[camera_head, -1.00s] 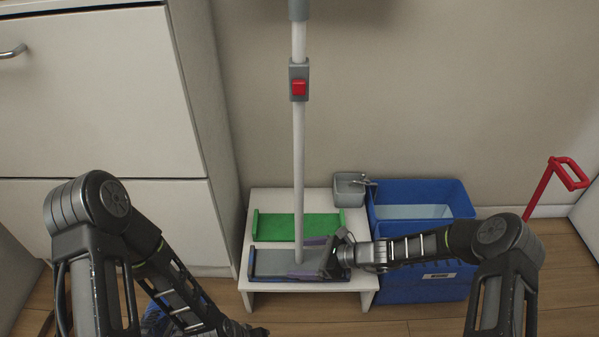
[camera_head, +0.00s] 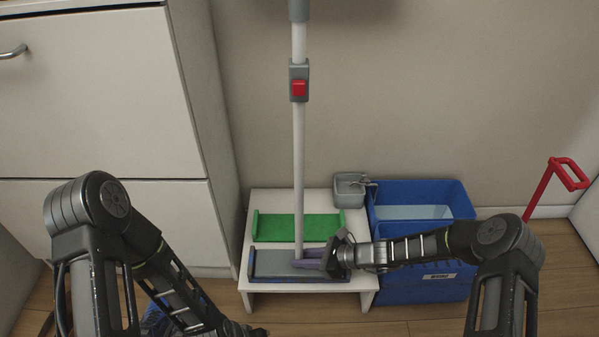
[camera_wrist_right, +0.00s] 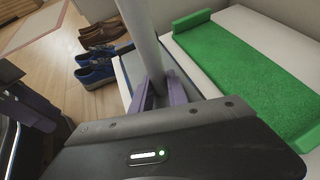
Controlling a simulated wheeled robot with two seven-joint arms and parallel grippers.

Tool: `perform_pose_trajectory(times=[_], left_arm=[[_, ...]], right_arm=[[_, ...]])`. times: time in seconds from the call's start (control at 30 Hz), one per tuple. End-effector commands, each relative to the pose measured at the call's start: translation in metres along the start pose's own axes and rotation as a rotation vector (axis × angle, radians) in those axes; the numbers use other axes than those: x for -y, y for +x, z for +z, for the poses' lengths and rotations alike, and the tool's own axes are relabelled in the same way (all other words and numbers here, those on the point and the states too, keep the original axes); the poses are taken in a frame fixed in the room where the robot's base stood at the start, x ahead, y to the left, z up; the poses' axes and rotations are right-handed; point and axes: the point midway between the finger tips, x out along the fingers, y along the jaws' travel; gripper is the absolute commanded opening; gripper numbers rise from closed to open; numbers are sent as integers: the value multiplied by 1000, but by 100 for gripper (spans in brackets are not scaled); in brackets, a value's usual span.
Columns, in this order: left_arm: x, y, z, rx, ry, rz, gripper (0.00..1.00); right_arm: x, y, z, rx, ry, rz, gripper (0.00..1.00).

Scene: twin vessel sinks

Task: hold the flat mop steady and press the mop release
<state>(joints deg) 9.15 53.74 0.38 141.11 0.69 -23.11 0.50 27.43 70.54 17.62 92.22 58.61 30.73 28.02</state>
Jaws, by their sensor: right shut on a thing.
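The flat mop stands upright with a white pole (camera_head: 299,170) and a grey flat head (camera_head: 272,264) on a low white stand. A grey housing (camera_head: 299,67) high on the pole carries the red mop release (camera_head: 299,88); nothing touches it. My right gripper (camera_head: 304,258) is shut on the pole just above the head, its purple fingers on both sides of it. The right wrist view also shows the pole (camera_wrist_right: 148,45) between the fingers (camera_wrist_right: 158,97). My left gripper (camera_head: 258,332) is low at the bottom edge, away from the mop; its jaws are not clear.
A green pad (camera_head: 285,227) lies behind the mop head on the white stand (camera_head: 364,282). A blue bucket (camera_head: 425,287) with a grey box stands right, a red handle (camera_head: 545,190) beyond. A white cabinet (camera_head: 95,100) is left. Shoes (camera_wrist_right: 98,65) lie on the floor.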

Motion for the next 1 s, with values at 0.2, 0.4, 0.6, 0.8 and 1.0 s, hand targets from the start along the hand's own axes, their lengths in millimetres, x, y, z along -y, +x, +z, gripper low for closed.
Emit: perform_pose_trajectory(times=[0.2,0.4,0.6,0.8,1.0], left_arm=[[0,0,0,0,0,0,30],[0,0,0,0,0,0,13],[0,0,0,0,0,0,0],[0,0,0,0,0,0,0],[0,0,0,0,0,0,0]], right_arm=[[0,0,0,0,0,0,0],[0,0,0,0,0,0,0],[0,0,0,0,0,0,0],[0,0,0,0,0,0,0],[0,0,0,0,0,0,0]])
